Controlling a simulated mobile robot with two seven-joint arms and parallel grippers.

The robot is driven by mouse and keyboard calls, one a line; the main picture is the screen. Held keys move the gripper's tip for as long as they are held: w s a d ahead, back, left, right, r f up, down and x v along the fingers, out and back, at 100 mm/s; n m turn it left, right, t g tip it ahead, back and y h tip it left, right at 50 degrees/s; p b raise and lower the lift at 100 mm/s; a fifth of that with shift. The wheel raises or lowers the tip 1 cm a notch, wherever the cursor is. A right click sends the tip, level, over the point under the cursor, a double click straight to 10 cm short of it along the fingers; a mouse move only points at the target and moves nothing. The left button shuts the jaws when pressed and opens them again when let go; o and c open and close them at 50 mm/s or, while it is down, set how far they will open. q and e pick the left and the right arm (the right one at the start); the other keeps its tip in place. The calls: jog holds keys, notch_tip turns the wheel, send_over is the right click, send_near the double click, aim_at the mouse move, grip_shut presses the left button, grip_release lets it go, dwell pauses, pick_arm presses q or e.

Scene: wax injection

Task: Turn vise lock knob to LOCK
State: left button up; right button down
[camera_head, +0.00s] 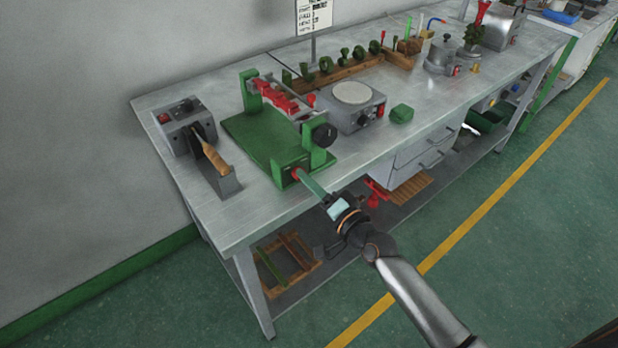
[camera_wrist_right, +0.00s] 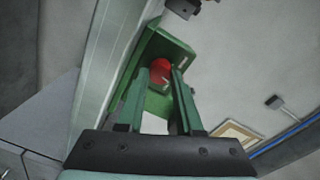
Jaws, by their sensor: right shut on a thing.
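The green vise (camera_head: 262,135) stands on the left part of the metal bench, with red jaws (camera_head: 285,100) between its uprights and a black round knob (camera_head: 324,134) on the near upright. A red lock knob (camera_head: 295,174) sits low on its near face. My right gripper (camera_head: 301,178) reaches in from the lower right, its green fingers shut on the red knob. In the right wrist view the red knob (camera_wrist_right: 160,70) shows between the fingertips (camera_wrist_right: 160,80), against the green vise body (camera_wrist_right: 170,45). Any lock marking is too small to read. My left gripper is not in view.
A grey machine (camera_head: 184,117) and a wooden-handled tool (camera_head: 214,157) in a holder stand left of the vise. A grey box with a round plate (camera_head: 352,93) and a green block (camera_head: 401,113) are to its right.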

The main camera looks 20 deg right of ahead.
jog(key=m, duration=0.2)
jog(key=shift+m, duration=0.4)
jog(key=shift+m+y, duration=0.3)
jog(key=shift+m, duration=1.7)
jog(key=c, duration=0.6)
grip_release()
jog(key=shift+o, duration=0.2)
jog(key=b+v, duration=0.1)
jog(key=v, duration=1.1)
jog(key=shift+s+d+r, duration=0.15)
jog(key=shift+s+d, duration=0.05)
